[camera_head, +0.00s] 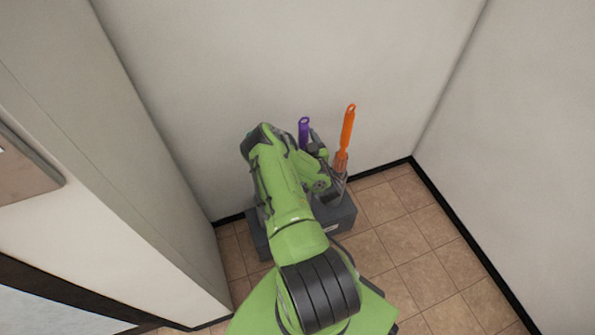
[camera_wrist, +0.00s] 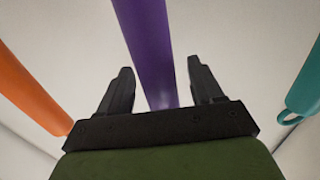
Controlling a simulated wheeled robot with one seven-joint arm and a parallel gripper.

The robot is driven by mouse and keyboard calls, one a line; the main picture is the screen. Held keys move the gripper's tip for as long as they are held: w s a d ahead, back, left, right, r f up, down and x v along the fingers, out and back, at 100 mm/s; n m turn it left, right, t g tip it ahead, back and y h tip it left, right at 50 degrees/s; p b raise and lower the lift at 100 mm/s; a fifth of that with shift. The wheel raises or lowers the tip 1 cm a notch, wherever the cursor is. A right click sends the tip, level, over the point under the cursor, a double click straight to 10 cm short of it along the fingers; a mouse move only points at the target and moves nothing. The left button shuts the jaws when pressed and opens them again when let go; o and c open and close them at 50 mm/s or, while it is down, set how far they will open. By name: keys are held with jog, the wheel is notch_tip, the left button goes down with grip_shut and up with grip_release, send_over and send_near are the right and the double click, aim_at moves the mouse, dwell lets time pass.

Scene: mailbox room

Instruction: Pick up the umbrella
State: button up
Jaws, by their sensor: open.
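Upright purple (camera_head: 304,132) and orange (camera_head: 347,130) long items, which look like umbrellas, stand in a dark grey stand (camera_head: 346,214) by the back wall. In the wrist view, the purple shaft (camera_wrist: 147,45) runs between the two dark fingers of my gripper (camera_wrist: 158,68). The fingers are open, with a gap on both sides of the shaft. The orange item (camera_wrist: 28,92) is at the left and a teal item (camera_wrist: 303,88) with a small loop is at the right, both outside the fingers. My arm hides much of the stand and the lower parts in the head view.
The white back wall (camera_head: 220,90) is close behind the stand, and another wall (camera_head: 520,130) rises at the right. A grey column (camera_head: 100,150) stands at the left. The tiled floor (camera_head: 420,250) is clear at the front right.

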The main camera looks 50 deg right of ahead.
jog(key=shift+s+r, duration=0.1)
jog(key=shift+s, duration=0.05)
grip_shut()
notch_tip(320, 180, up, 18)
jog(key=p, duration=0.8)
jog(key=shift+r, duration=0.2)
notch_tip(320, 180, up, 8)
jog(key=p, duration=0.9)
jog(key=shift+r+p, duration=0.25)
jog(key=shift+p, duration=0.1)
